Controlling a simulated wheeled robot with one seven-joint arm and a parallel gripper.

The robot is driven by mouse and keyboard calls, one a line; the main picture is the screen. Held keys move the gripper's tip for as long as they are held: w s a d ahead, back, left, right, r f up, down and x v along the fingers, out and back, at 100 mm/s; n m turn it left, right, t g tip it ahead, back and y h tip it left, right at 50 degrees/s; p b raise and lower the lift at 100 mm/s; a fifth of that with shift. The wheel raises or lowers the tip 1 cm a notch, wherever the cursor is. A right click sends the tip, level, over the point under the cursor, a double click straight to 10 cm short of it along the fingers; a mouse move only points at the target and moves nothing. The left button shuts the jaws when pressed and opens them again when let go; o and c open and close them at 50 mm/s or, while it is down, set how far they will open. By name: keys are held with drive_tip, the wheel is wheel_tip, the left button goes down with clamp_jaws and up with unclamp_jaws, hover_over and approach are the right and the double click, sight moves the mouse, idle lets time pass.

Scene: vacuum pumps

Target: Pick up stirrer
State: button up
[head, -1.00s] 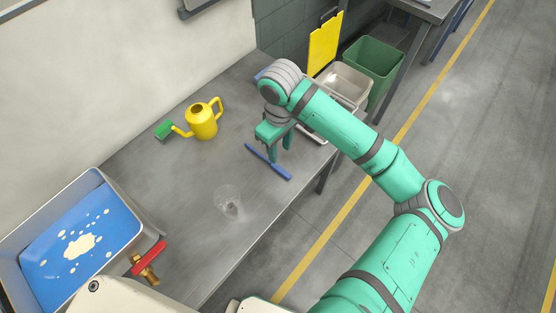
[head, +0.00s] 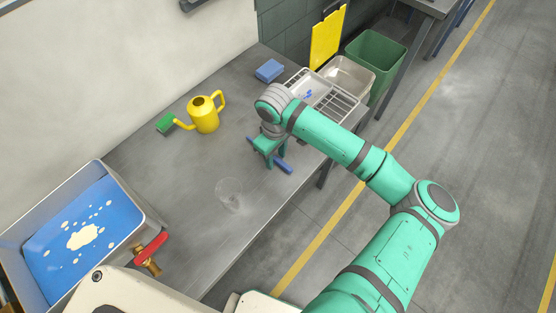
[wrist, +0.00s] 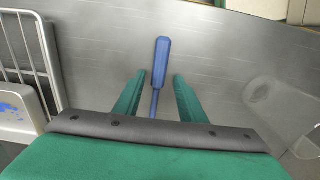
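The stirrer appears to be the long blue tool (head: 284,167) lying on the grey metal table. It has a thick handle and a thinner shaft. In the wrist view the blue tool (wrist: 161,62) runs lengthwise between my two fingers, with a gap on each side. My gripper (head: 275,161) is open and low over the tool, pointing down; its fingers also show in the wrist view (wrist: 159,78). The gripper hides the tool's middle in the head view. The wrist view's lower part hides the shaft's near end. I cannot tell whether the fingertips touch the table.
A clear glass beaker (head: 229,193) stands near the table's front edge. A yellow watering can (head: 204,115), green sponge (head: 166,123) and blue block (head: 269,70) stand farther back. A wire rack (head: 341,101) lies beyond my gripper.

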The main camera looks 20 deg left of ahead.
clamp_jaws()
drive_tip(key=shift+r, duration=0.1)
idle(0.4)
